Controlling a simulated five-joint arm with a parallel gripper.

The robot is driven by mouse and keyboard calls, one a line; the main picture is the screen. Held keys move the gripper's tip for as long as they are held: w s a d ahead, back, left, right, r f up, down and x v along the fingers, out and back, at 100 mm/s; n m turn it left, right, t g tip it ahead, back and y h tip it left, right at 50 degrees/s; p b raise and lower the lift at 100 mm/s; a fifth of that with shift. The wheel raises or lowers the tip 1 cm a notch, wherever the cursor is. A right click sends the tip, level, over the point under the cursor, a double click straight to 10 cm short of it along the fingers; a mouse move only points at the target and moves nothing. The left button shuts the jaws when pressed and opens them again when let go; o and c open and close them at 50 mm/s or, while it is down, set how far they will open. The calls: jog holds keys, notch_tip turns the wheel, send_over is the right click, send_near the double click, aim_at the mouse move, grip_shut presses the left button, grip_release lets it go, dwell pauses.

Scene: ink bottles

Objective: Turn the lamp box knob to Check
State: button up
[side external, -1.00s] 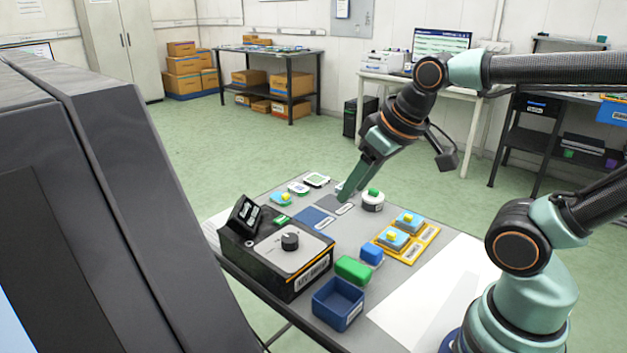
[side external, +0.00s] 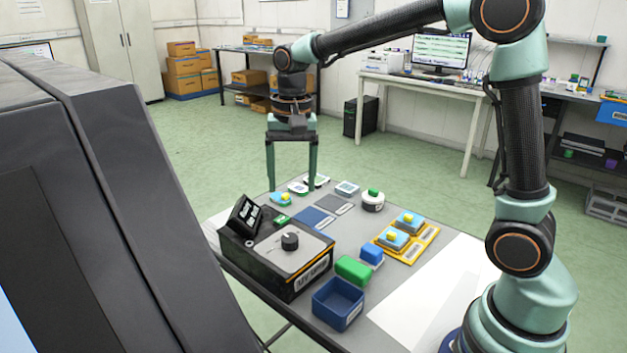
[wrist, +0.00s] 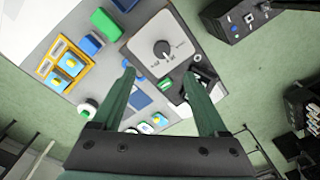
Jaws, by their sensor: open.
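The lamp box (side external: 275,255) is a dark box with a light grey top plate at the near left of the table. Its round black knob (side external: 290,240) stands on that plate; it also shows in the wrist view (wrist: 162,49) with a pale pointer and small markings too small to read. A tilted dark display (side external: 245,214) rises at the box's back left corner. My gripper (side external: 291,188) is open and empty, fingers pointing down, above the table's far part and beyond the box. In the wrist view my fingers (wrist: 160,92) are spread, with the knob ahead between them.
A blue open bin (side external: 338,304), a green block (side external: 353,269) and a blue block (side external: 371,253) lie right of the box. A yellow tray (side external: 408,243) holds bottles. A white round pot with a green top (side external: 373,200) stands behind. White paper (side external: 430,290) covers the near right.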

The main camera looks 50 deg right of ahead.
aim_at(290, 238)
jog(key=shift+m, duration=0.4)
jog(key=f, duration=0.9)
jog(key=w+f, duration=0.1)
jog(key=f, duration=0.3)
jog(key=shift+a+f, duration=0.1)
jog(key=shift+f, duration=0.05)
grip_shut()
